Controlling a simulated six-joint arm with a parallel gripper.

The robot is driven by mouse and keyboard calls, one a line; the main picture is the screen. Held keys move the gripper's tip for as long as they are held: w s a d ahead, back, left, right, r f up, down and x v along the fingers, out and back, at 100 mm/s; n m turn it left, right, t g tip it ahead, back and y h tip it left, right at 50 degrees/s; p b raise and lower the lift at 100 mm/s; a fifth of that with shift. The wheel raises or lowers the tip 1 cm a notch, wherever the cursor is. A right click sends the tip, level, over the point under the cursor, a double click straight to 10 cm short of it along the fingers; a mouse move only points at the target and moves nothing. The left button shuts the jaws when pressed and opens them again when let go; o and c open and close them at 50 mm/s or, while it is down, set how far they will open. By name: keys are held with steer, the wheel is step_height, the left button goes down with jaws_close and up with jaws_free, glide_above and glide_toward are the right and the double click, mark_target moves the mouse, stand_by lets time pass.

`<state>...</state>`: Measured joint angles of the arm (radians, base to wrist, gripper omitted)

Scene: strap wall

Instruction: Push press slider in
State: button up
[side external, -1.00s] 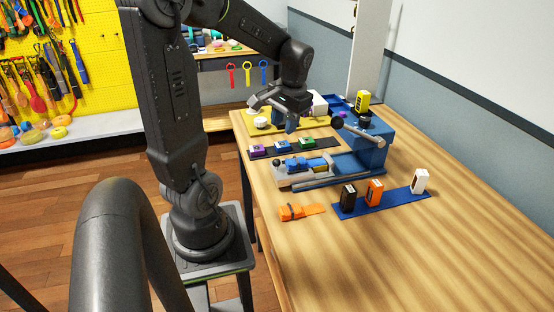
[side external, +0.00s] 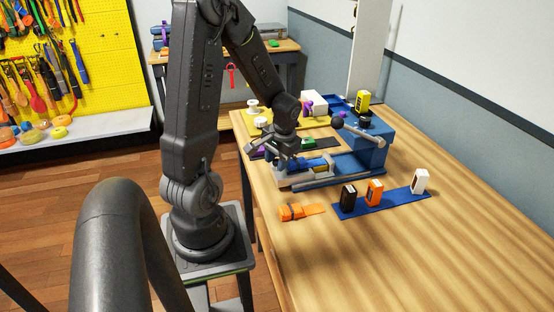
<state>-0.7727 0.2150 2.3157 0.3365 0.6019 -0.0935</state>
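The press (side external: 371,152) is a blue block with a lever ending in a black knob, on the table. A grey slider (side external: 290,180) sits at the left end of its blue rail, out from the press body. A blue and yellow piece (side external: 318,166) lies on the slider. My gripper (side external: 268,158) is low at the slider's left end, with its fingers spread and nothing seen between them. It hides part of the slider, and I cannot tell whether they touch.
Behind are a dark strip with a green buckle piece (side external: 308,142) and a yellow board with white spools (side external: 253,106). In front are an orange strap (side external: 301,212) and a blue mat (side external: 348,210) with black, orange and white boxes. The table's right front is clear.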

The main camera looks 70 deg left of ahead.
mark_target(312, 162)
steer(key=shift+c, duration=0.4)
jaws_close()
steer(key=shift+w, duration=0.1)
steer(key=w, duration=1.1)
steer(key=shift+w, duration=0.25)
steer(key=shift+o, duration=0.4)
jaws_free()
steer(key=shift+s, duration=0.15)
